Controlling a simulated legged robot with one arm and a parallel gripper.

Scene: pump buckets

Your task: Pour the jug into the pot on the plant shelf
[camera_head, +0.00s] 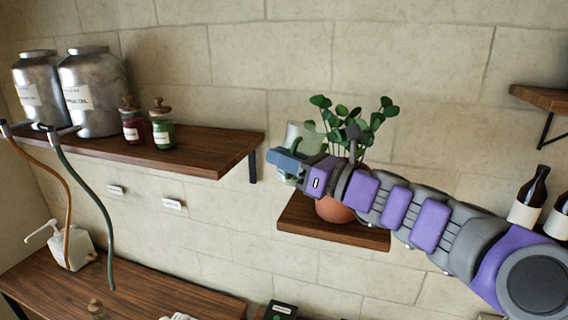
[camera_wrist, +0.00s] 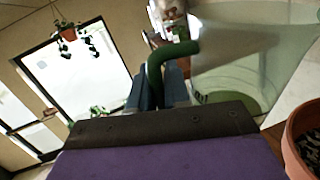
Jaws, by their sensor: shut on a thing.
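A translucent pale green jug (camera_head: 304,135) is held up at the left side of the potted plant. In the wrist view the jug (camera_wrist: 250,75) fills the upper right, with its dark green handle (camera_wrist: 155,72) between my fingers. My gripper (camera_head: 286,160) is shut on this handle. The terracotta pot (camera_head: 334,210) stands on the small plant shelf (camera_head: 318,229), with a leafy plant in it. My arm hides much of the pot. In the wrist view the pot's rim and dark soil (camera_wrist: 298,135) show at the right edge, apart from the jug. I cannot tell what the jug contains.
A longer wooden shelf (camera_head: 205,148) at left bears metal canisters (camera_head: 92,95) and two small jars, red (camera_head: 132,125) and green (camera_head: 161,128). Brown and green hoses (camera_head: 92,195) hang from taps there. Dark bottles (camera_head: 529,200) stand at right. A wooden counter (camera_head: 130,285) lies below.

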